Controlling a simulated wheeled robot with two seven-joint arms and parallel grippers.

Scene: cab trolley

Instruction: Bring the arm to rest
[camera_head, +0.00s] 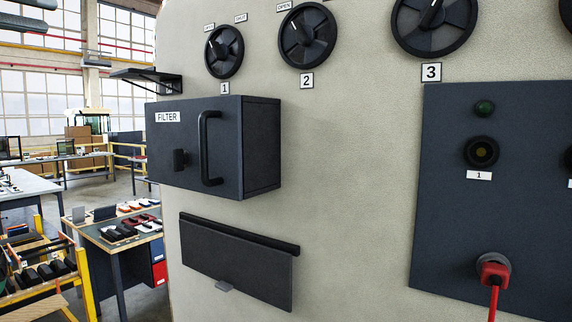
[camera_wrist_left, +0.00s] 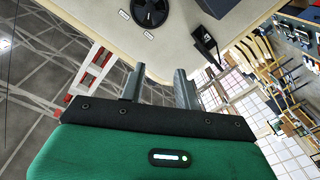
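My left gripper (camera_wrist_left: 158,86) shows in the left wrist view. Its two grey fingers stand apart with nothing between them, so it is open and empty. Its green and black body fills the lower part of that view. The beige panel (camera_wrist_left: 170,45) lies beyond the fingertips, and no contact shows. Neither gripper nor arm can be made out in the head view. My right gripper is in neither view.
The beige panel (camera_head: 345,150) carries a dark FILTER box (camera_head: 210,147) with a handle, a hinged flap (camera_head: 235,258), several round dials (camera_head: 307,36) and a dark plate (camera_head: 450,220) with a red plug (camera_head: 494,270). A low table (camera_head: 120,235) stands at left.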

